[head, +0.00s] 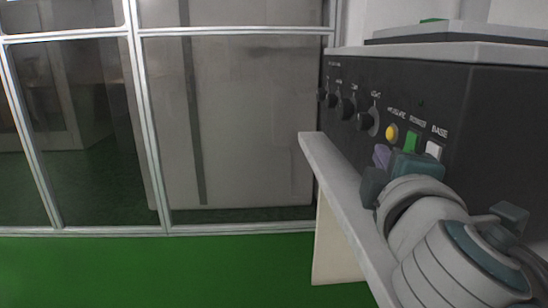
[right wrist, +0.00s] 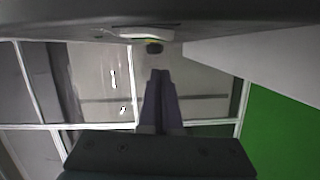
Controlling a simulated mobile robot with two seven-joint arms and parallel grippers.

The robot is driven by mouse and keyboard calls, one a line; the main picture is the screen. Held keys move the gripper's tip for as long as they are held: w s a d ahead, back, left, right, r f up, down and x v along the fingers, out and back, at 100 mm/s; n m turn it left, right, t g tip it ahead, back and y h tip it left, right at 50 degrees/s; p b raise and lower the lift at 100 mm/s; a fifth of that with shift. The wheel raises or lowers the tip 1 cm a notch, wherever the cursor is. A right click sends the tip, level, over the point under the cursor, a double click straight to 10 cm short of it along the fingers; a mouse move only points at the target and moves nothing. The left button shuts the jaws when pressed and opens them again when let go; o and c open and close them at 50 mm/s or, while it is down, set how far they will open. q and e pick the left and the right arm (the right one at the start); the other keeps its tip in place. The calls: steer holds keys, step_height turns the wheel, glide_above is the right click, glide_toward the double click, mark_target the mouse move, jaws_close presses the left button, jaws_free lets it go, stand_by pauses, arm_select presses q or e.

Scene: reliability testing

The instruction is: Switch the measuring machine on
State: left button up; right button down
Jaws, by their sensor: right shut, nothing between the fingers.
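The measuring machine (head: 490,115) is a dark box with a light top, on the right of the head view. Its front panel has a row of black knobs, a round yellow button (head: 391,132), a green switch (head: 411,141) and a white switch (head: 434,149). My right gripper (head: 381,155) is just below and in front of the yellow and green controls; I cannot tell whether it touches the panel. My left gripper is not in view.
The machine stands on a pale grey table (head: 345,195), whose edge runs below my right arm. A glass partition with metal frames (head: 150,120) stands behind. The green floor (head: 150,270) at the left is clear.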

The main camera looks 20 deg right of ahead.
mark_target(409, 146)
steer(key=shift+s+d+f, duration=0.1)
steer(key=shift+s+d, duration=0.1)
steer(key=shift+d, duration=0.4)
steer(key=shift+s+d+f, duration=0.1)
steer(key=shift+s+d, duration=0.1)
steer(key=shift+d, duration=0.4)
steer(key=shift+s+d+f+n+b, duration=0.15)
steer(key=shift+d+n+b, duration=0.15)
steer(key=shift+d+n, duration=0.25)
steer(key=shift+a, duration=0.1)
